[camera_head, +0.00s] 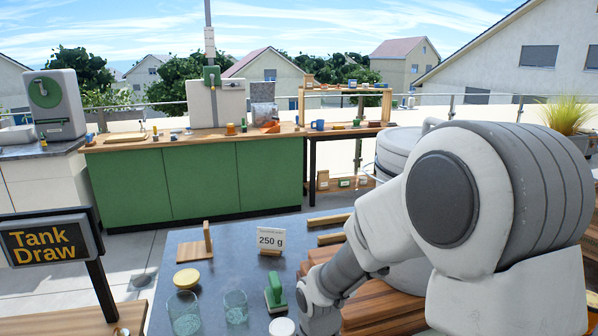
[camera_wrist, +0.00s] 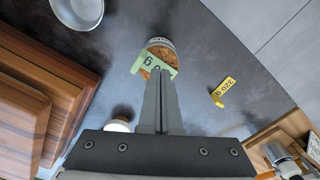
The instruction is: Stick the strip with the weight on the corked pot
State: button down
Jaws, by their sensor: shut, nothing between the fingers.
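In the wrist view my gripper (camera_wrist: 163,76) is shut and empty, its fingertips right at a round pot with a cork-brown top (camera_wrist: 160,46). A pale green strip (camera_wrist: 155,66) with dark printed characters lies across the near side of the pot, partly hidden behind my fingers. Its full number cannot be read, and I cannot tell whether it is stuck down all along. A yellow strip (camera_wrist: 223,91) with dark figures lies apart on the grey table, to the right. A white card reading "250 g" (camera_head: 271,239) stands on the table in the head view. My gripper and the pot are hidden there.
A metal bowl (camera_wrist: 80,10) and wooden boards (camera_wrist: 55,115) lie left in the wrist view. In the head view, glass jars (camera_head: 235,308), a green-handled tool (camera_head: 275,293), a yellow disc (camera_head: 186,279) and a "Tank Draw" sign (camera_head: 48,241) stand near my arm.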

jog(key=shift+f+b, duration=0.5)
jog(key=shift+f, duration=0.2)
dwell(1.1)
notch_tip(320, 180, up, 6)
jog(key=p, duration=0.5)
jog(key=shift+r, duration=0.1)
dwell(0.4)
jog(key=s+d+r+m+t+p, duration=0.1)
jog(key=s+d+r+m+t, duration=0.1)
jog(key=r, duration=0.6)
jog(key=s+d+r+m+t+p, duration=0.1)
jog(key=s+d+r+m, duration=0.3)
jog(key=r, duration=0.4)
jog(key=s+d+r+m+t+p, duration=0.1)
jog(key=s+d+r+m+t, duration=0.1)
jog(key=s+r, duration=0.4)
notch_tip(320, 180, up, 3)
jog(key=d+m, duration=0.1)
jog(key=d, duration=0.1)
jog(key=shift+s+d+t+p, duration=0.2)
jog(key=shift+d+t+p, duration=0.1)
